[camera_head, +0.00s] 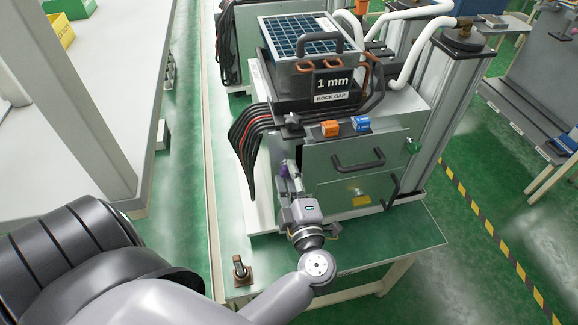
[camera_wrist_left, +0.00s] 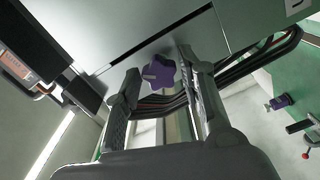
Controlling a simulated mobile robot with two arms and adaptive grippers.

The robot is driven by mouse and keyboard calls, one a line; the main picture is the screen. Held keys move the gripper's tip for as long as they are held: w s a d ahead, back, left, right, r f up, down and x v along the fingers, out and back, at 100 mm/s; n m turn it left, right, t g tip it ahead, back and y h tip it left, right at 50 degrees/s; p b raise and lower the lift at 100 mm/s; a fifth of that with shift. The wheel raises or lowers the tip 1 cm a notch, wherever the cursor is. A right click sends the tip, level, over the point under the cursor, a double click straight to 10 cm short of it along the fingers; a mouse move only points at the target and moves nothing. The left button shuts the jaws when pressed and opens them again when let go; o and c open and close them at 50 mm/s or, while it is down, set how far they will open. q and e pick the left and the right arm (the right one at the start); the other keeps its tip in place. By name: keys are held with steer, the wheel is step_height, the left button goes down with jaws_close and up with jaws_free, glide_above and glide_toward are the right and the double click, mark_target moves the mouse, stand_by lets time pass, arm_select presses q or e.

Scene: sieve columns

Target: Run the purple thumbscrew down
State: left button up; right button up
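The purple thumbscrew (camera_wrist_left: 159,73) is a lobed knob at the front face of the grey machine, beside a dark slot. It lies between the fingertips of my left gripper (camera_wrist_left: 157,66), with a narrow gap on the left; contact on the right is hard to tell. The fingers stand apart. In the head view the left gripper (camera_head: 291,178) points at the machine's left front edge, and a bit of the purple thumbscrew (camera_head: 284,170) shows beside the fingers. My right gripper is not in view.
The machine (camera_head: 330,150) carries a "1 mm" sign (camera_head: 332,82) and black handles. Dark cables (camera_head: 250,135) hang at its left, close to my gripper. A small clamp (camera_head: 241,269) stands on the green bench.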

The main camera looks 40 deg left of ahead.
arm_select(q)
steer(key=v, duration=0.7)
steer(key=shift+w+f, duration=0.1)
steer(key=shift+w, duration=0.05)
